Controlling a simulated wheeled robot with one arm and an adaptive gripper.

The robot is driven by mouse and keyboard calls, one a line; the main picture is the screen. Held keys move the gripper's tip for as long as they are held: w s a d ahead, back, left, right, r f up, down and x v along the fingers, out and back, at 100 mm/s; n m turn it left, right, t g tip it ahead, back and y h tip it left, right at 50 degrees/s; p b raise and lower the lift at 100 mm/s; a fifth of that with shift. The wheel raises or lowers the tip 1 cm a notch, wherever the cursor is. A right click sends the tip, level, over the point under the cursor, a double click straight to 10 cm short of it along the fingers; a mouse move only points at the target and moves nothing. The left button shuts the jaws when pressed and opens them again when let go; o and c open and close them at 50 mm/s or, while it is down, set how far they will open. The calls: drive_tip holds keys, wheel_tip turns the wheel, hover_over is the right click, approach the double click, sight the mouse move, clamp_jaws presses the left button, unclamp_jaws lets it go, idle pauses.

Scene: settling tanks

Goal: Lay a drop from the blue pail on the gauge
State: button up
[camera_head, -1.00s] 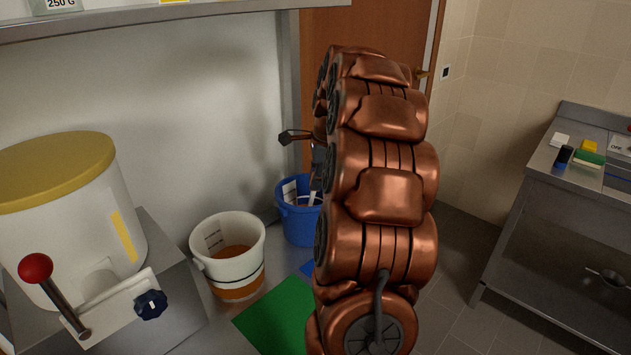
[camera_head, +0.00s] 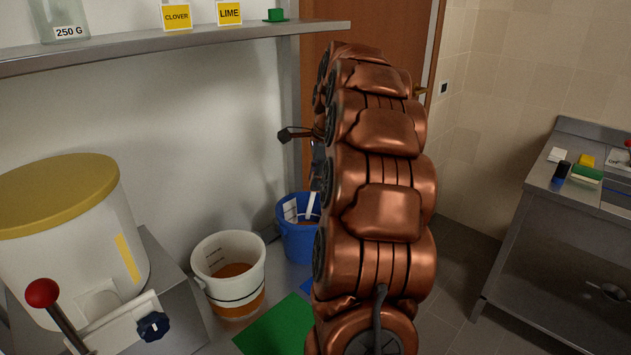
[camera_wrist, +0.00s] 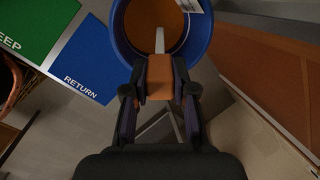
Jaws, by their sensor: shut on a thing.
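The blue pail (camera_head: 298,243) stands on the floor against the wall, with brown-orange liquid inside. In the wrist view the blue pail (camera_wrist: 123,42) is at the top, seen from above. My gripper (camera_wrist: 160,92) is shut on an orange-brown handle (camera_wrist: 159,70). A thin pale shaft (camera_wrist: 159,40) runs from the handle over the pail's opening; I cannot tell whether its tip touches the liquid. In the head view my arm hides most of the gripper.
A white pail (camera_head: 232,250) with orange liquid stands left of the blue one. A green mat (camera_head: 272,328) and a blue RETURN mat (camera_wrist: 88,62) lie on the floor. A yellow-lidded tank (camera_head: 75,235) is at left, under a shelf (camera_head: 180,40).

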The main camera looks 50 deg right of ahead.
drive_tip(key=shift+w+r+p+v, duration=0.1)
drive_tip(key=shift+w+p+v, duration=0.3)
drive_tip(key=shift+v, duration=0.9)
drive_tip(key=shift+w+r+p+v, duration=0.1)
drive_tip(key=shift+w+p+v, duration=0.15)
drive_tip(key=shift+p+v, duration=0.7)
drive_tip(key=shift+w+r+p+v, duration=0.15)
drive_tip(key=shift+w+v, duration=0.15)
drive_tip(key=shift+v, duration=1.35)
drive_tip(key=shift+a+f, duration=0.1)
drive_tip(key=shift+f, duration=0.1)
